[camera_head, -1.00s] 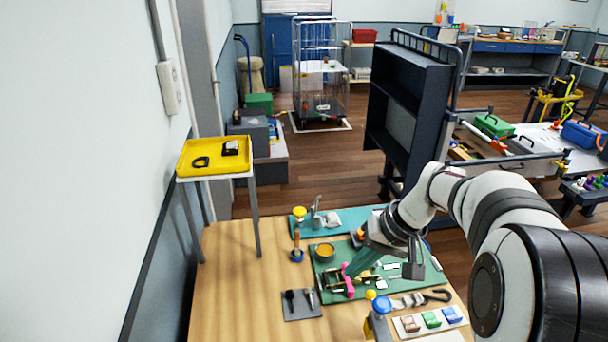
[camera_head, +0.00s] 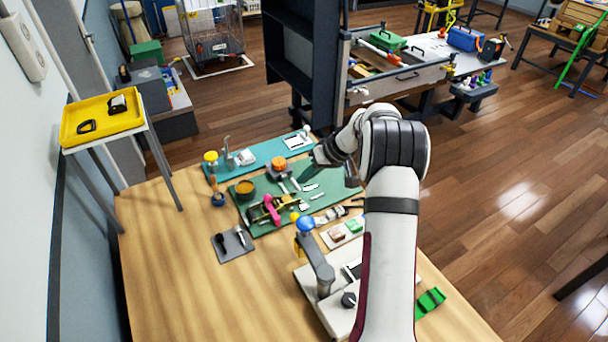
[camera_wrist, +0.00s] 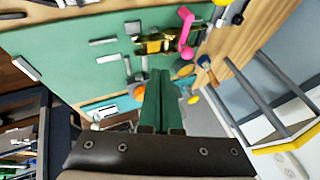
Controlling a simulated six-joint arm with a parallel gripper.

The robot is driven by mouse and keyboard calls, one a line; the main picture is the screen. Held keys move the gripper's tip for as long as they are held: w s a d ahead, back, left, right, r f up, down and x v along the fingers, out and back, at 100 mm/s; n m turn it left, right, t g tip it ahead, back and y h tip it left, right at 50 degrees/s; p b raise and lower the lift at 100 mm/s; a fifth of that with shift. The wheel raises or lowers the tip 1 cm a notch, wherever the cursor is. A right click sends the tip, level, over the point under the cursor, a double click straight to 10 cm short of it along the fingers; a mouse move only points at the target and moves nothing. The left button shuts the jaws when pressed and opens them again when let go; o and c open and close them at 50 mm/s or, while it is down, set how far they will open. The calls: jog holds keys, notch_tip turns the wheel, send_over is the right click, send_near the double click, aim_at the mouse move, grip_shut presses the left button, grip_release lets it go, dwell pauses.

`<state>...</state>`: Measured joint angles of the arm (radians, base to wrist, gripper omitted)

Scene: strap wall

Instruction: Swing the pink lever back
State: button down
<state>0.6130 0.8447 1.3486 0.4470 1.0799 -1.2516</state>
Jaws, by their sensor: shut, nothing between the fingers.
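The pink lever (camera_head: 269,204) sits on a brass-coloured mechanism (camera_head: 285,204) on the green mat (camera_head: 262,229). In the wrist view the pink lever (camera_wrist: 187,34) is at the top, right of centre, across one end of the brass mechanism (camera_wrist: 154,43). My gripper (camera_head: 308,174) is behind and to the right of the lever in the head view, apart from it. In the wrist view the green fingers of my gripper (camera_wrist: 160,76) are together and empty, pointing up the picture, with a gap between them and the lever. My forearm hides part of the table.
An orange-topped knob (camera_head: 278,164) and a brown round dish (camera_head: 245,188) stand near the mechanism. A blue-topped post (camera_head: 306,226) is in front. A grey pad (camera_head: 232,243) with small tools lies to the left. The table's front left is bare wood.

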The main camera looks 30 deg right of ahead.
aim_at(272, 209)
jog(key=x, duration=0.6)
jog(key=shift+s, duration=0.1)
jog(key=shift+w+a+f, duration=0.1)
jog(key=shift+w+a, duration=0.1)
jog(key=shift+a, duration=0.75)
jog(key=shift+w+a+f, duration=0.1)
jog(key=shift+w+a, duration=0.1)
jog(key=shift+a, duration=0.7)
